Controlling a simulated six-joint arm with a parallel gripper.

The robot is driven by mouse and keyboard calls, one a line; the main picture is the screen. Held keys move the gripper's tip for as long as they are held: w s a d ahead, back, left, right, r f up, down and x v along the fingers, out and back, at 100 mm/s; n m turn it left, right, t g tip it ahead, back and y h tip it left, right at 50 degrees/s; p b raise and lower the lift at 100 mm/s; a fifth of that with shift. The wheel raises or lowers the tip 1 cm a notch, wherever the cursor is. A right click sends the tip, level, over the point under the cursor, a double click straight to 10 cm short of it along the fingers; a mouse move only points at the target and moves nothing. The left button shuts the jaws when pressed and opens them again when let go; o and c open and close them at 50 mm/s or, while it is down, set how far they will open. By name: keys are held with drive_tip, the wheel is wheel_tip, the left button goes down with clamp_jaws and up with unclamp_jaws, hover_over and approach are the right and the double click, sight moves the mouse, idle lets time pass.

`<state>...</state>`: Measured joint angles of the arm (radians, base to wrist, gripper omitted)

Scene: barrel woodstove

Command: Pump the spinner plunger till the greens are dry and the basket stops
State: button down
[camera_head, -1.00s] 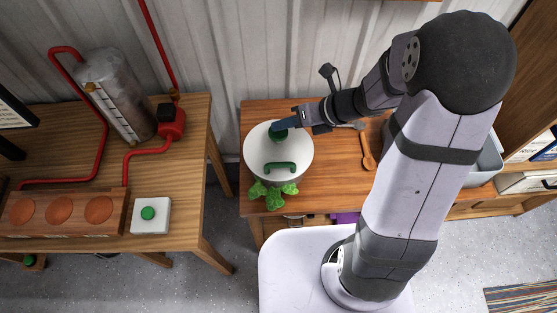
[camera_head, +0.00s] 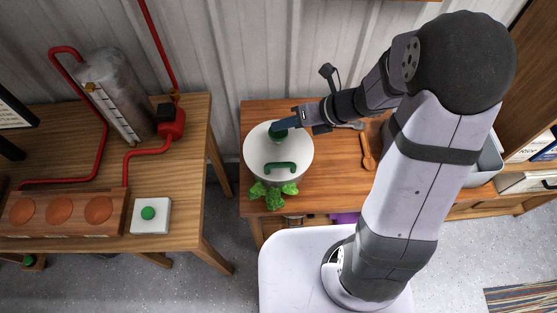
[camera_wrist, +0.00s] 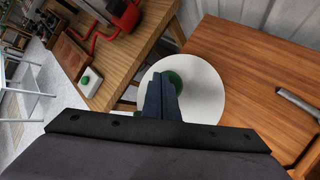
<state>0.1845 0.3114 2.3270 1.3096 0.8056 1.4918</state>
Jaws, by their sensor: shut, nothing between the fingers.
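The salad spinner (camera_head: 255,155) stands on the wooden counter, its white round lid facing up with a green handle (camera_head: 280,168) near the front. The basket and any greens inside are hidden by the lid.
Leafy greens (camera_head: 272,195) lie at the spinner's front edge. A wooden spoon (camera_head: 367,151) lies to the right, near my arm. A second table (camera_head: 180,190) on the left holds a white box with a green button (camera_head: 148,213). A corrugated wall stands close behind.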

sight(283, 133)
drive_tip(key=shift+f, duration=0.2)
idle(0.4)
drive_tip(key=shift+f+b, duration=0.25)
drive_tip(key=shift+b, duration=0.05)
drive_tip(key=shift+f+b, duration=0.55)
drive_tip(key=shift+f, duration=0.25)
idle(1.0)
drive_tip(key=shift+r, duration=0.15)
drive_tip(key=shift+r+p, duration=1.1)
drive_tip(key=shift+p, duration=0.15)
drive_tip(key=shift+r, duration=0.1)
wheel_tip(283, 133, up, 6)
drive_tip(key=p, duration=0.6)
idle(0.4)
